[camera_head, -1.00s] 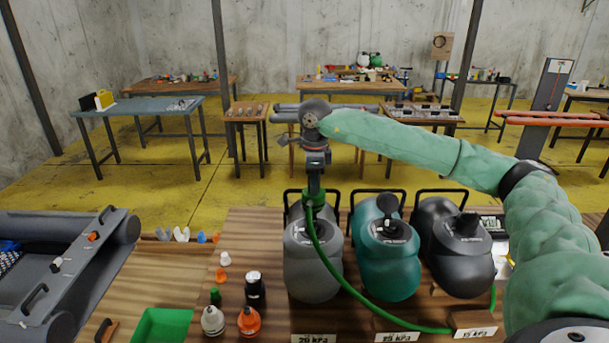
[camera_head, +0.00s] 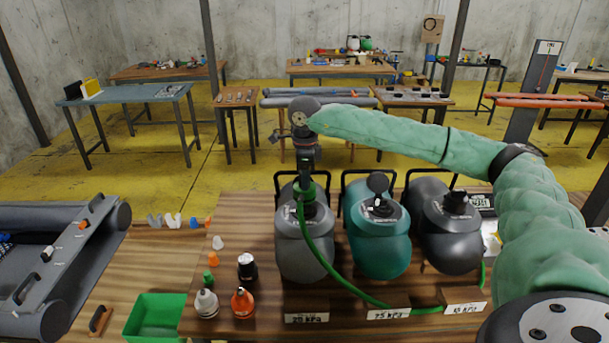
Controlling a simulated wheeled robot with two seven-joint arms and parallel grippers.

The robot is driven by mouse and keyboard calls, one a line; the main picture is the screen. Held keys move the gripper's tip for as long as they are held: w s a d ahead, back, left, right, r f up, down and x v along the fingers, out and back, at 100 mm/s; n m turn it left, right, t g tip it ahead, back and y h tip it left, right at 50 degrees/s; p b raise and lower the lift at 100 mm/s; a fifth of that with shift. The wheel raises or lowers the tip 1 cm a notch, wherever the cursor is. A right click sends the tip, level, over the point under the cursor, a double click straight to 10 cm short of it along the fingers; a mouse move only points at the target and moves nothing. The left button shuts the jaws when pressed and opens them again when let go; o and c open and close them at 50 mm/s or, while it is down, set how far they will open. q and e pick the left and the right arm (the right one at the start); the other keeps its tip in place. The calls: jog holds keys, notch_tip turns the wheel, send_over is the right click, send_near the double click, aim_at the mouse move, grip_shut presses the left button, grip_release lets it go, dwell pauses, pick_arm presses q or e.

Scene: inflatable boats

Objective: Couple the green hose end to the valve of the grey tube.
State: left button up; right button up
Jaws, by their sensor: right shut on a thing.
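My right gripper (camera_head: 305,176) points down above the grey pump (camera_head: 304,250) and is shut on the green hose end (camera_head: 304,191). The fingertips are small and partly merge with the green collar. The green hose (camera_head: 330,262) runs from it down across the grey pump, then right along the bench front past the labels. My left gripper is out of view.
A teal pump (camera_head: 377,245) and a black pump (camera_head: 452,245) stand right of the grey one. Several bottles and caps, including an orange bottle (camera_head: 243,303), stand between pumps and boat. A green tray (camera_head: 155,317) lies at the front.

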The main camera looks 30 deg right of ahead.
aim_at(304, 211)
jog(key=shift+b, duration=0.4)
dwell(0.3)
jog(key=shift+f+b, duration=0.95)
jog(key=shift+f, duration=0.3)
jog(key=shift+f, duration=0.15)
jog(key=shift+f+b, duration=0.3)
jog(key=shift+b, duration=0.3)
jog(key=shift+f+b, duration=0.6)
jog(key=shift+f, duration=0.15)
dwell(1.0)
